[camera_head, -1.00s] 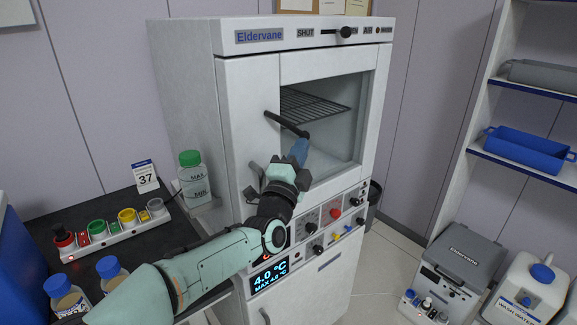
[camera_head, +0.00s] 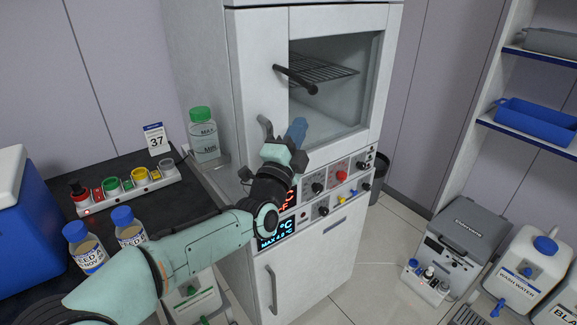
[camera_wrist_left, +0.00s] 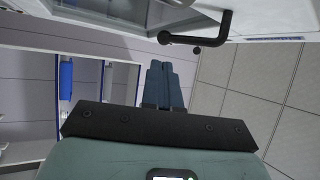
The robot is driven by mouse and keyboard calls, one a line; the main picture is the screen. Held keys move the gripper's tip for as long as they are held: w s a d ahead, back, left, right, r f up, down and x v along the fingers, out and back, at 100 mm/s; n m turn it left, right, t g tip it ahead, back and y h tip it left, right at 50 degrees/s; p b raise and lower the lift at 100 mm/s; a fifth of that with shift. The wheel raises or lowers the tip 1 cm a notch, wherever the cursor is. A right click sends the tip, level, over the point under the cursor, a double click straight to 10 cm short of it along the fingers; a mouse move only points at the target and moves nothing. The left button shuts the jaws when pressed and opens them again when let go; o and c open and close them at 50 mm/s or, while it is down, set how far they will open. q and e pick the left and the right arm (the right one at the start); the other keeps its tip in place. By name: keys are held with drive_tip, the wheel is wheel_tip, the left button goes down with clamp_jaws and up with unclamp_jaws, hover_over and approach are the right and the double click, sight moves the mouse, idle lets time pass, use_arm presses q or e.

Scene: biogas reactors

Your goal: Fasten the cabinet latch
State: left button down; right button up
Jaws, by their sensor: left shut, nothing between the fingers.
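The white cabinet (camera_head: 258,75) has a windowed upper door (camera_head: 340,22) and looks closed. A black lever with a round end (camera_head: 295,80), which looks like the latch, crosses the window's left edge, tilted down to the right. In the left wrist view the lever (camera_wrist_left: 195,40) appears as a bent bar with a knob. My left gripper (camera_head: 298,128) is below the lever, apart from it, in front of the lower window edge. Its blue fingers (camera_wrist_left: 165,85) are shut and empty. My right gripper is out of view.
A control panel (camera_head: 330,185) with knobs and a display lies under the window, close to my left wrist. A green-capped bottle (camera_head: 203,135) stands left of the cabinet. Two blue-capped bottles (camera_head: 85,247) stand on the dark counter. Shelves (camera_head: 540,60) are at right.

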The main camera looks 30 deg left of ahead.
use_arm(q)
drive_tip(key=s+f+b, duration=0.1)
drive_tip(key=s+f, duration=0.2)
drive_tip(key=s, duration=0.2)
drive_tip(key=shift+d+f, duration=0.2)
drive_tip(key=shift+f, duration=0.05)
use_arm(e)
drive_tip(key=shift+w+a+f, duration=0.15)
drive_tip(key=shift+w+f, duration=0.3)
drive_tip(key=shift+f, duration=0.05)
use_arm(q)
drive_tip(key=shift+s, duration=0.1)
